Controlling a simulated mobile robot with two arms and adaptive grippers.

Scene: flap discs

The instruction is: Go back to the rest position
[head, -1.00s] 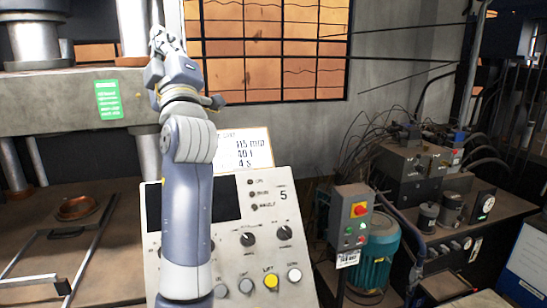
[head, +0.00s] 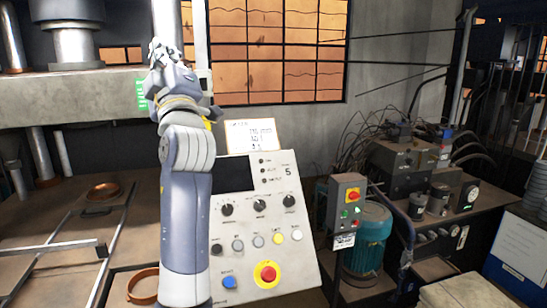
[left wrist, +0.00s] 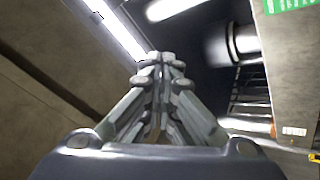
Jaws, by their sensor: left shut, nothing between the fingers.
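My left arm rises in the middle left of the head view, in front of the press and the left edge of the control panel (head: 262,215). My left gripper (head: 160,48) is at its top, pointing up, in front of a pale vertical column. In the left wrist view the fingers of my left gripper (left wrist: 164,62) meet at their tips with nothing between them. My right gripper is not in view.
The press bed with a copper-coloured disc (head: 104,190) and metal rails is at left. A grey switch box (head: 347,205), a teal motor (head: 368,240) and a hydraulic unit (head: 412,165) stand at right.

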